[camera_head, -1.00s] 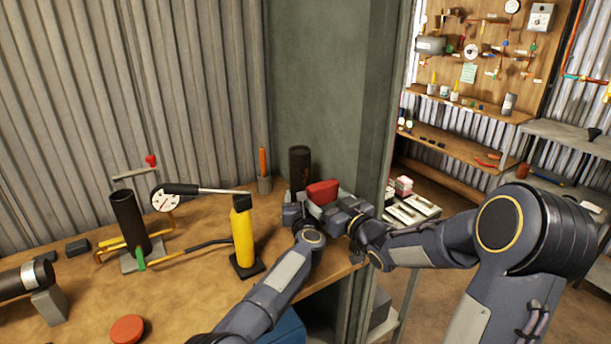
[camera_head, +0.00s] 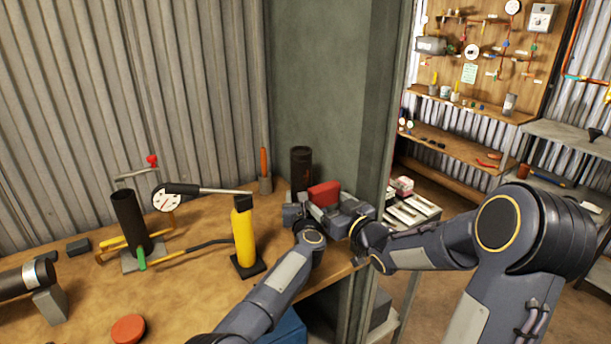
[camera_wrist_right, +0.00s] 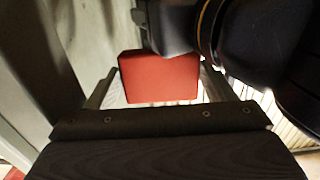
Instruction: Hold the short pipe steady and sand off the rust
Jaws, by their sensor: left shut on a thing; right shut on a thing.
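The short pipe (camera_head: 301,165) stands upright near the green-grey post at the bench's back right corner. It is dark, with a faint reddish-brown patch on its side. My left gripper (camera_head: 301,208) is shut at its lower part, though the fingers are mostly hidden by the wrist. A red sanding block (camera_head: 323,194) is just right of the pipe, shut in my right gripper (camera_head: 328,208). The wrist view shows the block (camera_wrist_right: 160,78) between the right fingers. I cannot tell whether the block touches the pipe.
A red disc (camera_head: 128,328) lies at the front. The post (camera_head: 335,90) stands close behind my grippers. An orange-handled tool (camera_head: 264,165) stands behind.

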